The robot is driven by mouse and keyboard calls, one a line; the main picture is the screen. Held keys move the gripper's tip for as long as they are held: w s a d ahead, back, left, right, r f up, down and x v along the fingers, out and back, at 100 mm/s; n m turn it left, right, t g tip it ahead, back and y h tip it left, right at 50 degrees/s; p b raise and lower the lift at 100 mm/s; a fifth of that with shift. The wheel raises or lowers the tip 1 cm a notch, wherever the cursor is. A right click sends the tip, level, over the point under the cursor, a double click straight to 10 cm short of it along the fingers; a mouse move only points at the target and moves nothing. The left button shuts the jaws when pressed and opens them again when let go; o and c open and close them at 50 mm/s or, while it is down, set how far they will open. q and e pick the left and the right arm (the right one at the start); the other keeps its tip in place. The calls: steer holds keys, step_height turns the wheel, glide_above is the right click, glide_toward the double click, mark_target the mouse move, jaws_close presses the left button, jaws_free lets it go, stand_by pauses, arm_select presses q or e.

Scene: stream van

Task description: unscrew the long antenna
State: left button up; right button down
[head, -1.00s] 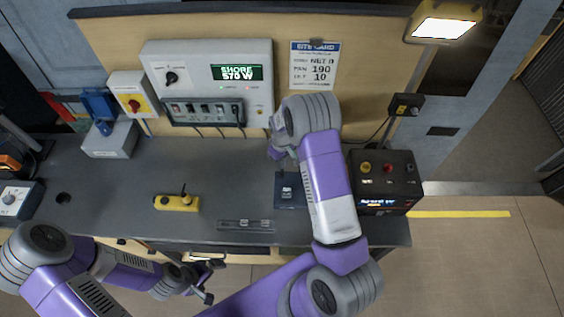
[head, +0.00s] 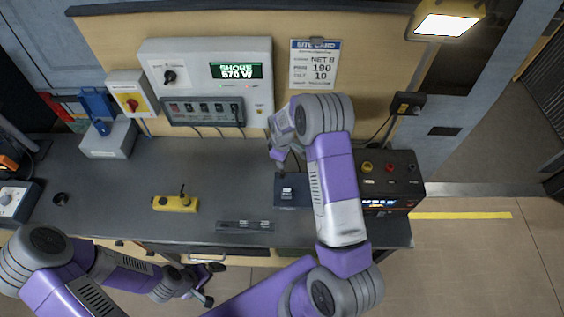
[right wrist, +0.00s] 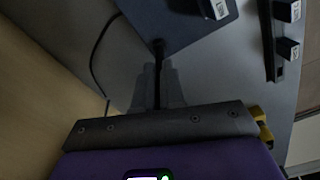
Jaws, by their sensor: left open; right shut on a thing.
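My right gripper (head: 281,165) is above the dark blue-grey box (head: 291,192) with a white label. In the right wrist view, its fingers (right wrist: 157,85) are shut around a thin black rod, the long antenna (right wrist: 158,62). The antenna has a thicker dark end close to the box (right wrist: 180,22); I cannot tell whether that end still touches it. The rest of the antenna is hidden in the head view. My left gripper (head: 212,283) is open and empty, low in front of the table's front edge.
A yellow handset (head: 176,203) with a short stub lies on the grey table (head: 130,180). A slotted dark rack (head: 245,226) lies near the front edge. A black box with coloured knobs (head: 400,170) stands right of my right arm. A grey power panel (head: 205,60) is behind.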

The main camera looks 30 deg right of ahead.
steer(key=shift+n, duration=0.6)
steer(key=n, duration=0.3)
steer(key=shift+b, duration=0.4)
steer(key=shift+n, duration=0.4)
steer(key=n, duration=0.4)
steer(key=c, duration=1.3)
jaws_free()
